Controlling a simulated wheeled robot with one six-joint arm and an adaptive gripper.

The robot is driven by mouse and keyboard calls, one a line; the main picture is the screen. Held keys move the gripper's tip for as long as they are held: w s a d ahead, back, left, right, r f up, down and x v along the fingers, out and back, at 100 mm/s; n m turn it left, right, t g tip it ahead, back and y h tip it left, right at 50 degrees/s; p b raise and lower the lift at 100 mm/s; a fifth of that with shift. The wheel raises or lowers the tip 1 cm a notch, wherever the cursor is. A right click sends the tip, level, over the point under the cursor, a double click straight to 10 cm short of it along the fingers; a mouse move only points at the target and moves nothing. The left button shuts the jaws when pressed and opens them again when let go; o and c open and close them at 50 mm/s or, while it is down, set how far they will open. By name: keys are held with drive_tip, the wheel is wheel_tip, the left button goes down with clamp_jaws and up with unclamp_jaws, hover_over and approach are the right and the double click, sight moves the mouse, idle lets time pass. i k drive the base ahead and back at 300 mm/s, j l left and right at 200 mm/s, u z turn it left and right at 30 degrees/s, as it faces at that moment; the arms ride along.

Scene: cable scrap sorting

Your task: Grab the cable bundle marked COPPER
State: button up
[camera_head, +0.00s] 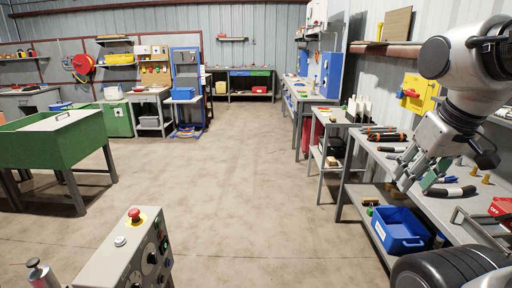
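Several dark cable pieces or bundles lie on the grey workbench at the right. Black-and-orange ones (386,136) lie toward its far end, and a short black one (391,149) lies nearer. Another black one (452,192) lies just right of my gripper. No COPPER mark can be read at this size, so I cannot tell which bundle it is. My gripper (414,182) points down over the bench, left of the nearer black bundle. I see no bundle held in it. A small green object (431,180) shows beside its fingers; I cannot tell whether they touch.
A blue bin (400,231) sits on the shelf below the bench. Small brass-coloured pieces (486,179) and a red object (500,207) are on the bench. A control box with a red button (134,214) stands in front. A green bin table (50,145) is left. The middle floor is clear.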

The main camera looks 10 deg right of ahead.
sight(399, 137)
drive_tip(key=i, duration=0.65)
drive_tip(key=i+j, duration=0.15)
drive_tip(key=i, duration=0.45)
drive_tip(key=i+z, duration=0.1)
drive_tip(key=i, duration=0.55)
drive_tip(key=i+z, duration=0.4)
drive_tip(key=i+j+z, duration=0.15)
drive_tip(key=i+z, duration=0.2)
drive_tip(key=i, duration=0.2)
drive_tip(key=i+j+z, duration=0.8)
drive_tip(key=i+l, duration=0.05)
drive_tip(key=i, duration=0.05)
